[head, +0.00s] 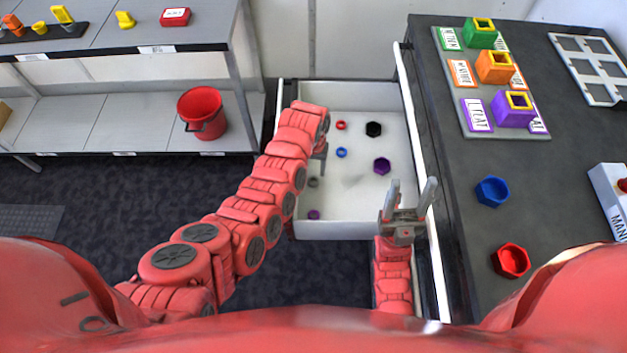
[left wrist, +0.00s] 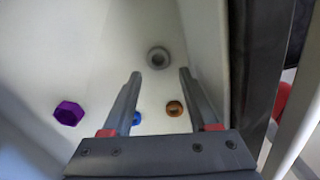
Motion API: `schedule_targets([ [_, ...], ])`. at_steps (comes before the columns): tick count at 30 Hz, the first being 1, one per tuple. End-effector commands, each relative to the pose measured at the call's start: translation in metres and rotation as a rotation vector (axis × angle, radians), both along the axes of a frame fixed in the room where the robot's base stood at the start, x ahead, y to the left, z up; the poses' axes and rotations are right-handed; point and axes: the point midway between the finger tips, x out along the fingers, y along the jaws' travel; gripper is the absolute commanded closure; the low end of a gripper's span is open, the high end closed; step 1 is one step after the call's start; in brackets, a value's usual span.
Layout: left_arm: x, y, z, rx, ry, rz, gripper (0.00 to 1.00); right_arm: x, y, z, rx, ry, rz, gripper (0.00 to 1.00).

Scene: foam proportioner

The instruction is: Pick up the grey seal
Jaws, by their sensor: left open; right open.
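The grey seal is a small grey ring (head: 314,183) on the floor of the white open drawer (head: 345,231), near its left wall. It also shows in the left wrist view (left wrist: 158,57), just beyond and between the fingertips. My left gripper (head: 321,160) reaches into the drawer; its arm hides part of the left side. In the left wrist view the left gripper (left wrist: 160,73) is open, with nothing between its fingers. My right gripper (head: 408,197) is open and empty, fingers up, over the drawer's front right corner.
A dark counter (head: 470,215) stands right, with blocks and caps. A red bucket (head: 202,113) is on the left shelf.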

Motion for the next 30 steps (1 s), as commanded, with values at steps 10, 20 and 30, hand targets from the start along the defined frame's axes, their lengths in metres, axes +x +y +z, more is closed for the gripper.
schedule_targets([
  [10,-0.004,0.0,-0.022,0.004,0.007,-0.001,0.4,0.0,0.0,0.004,0.0,0.0,0.0,0.43],
  [20,-0.005,-0.002,-0.053,0.002,0.006,-0.003,0.4,0.0,0.0,-0.004,0.0,0.0,0.0,0.43],
  [30,-0.003,-0.002,-0.055,0.0,0.0,0.0,0.4,0.0,0.0,-0.004,0.0,0.0,0.0,0.43],
])
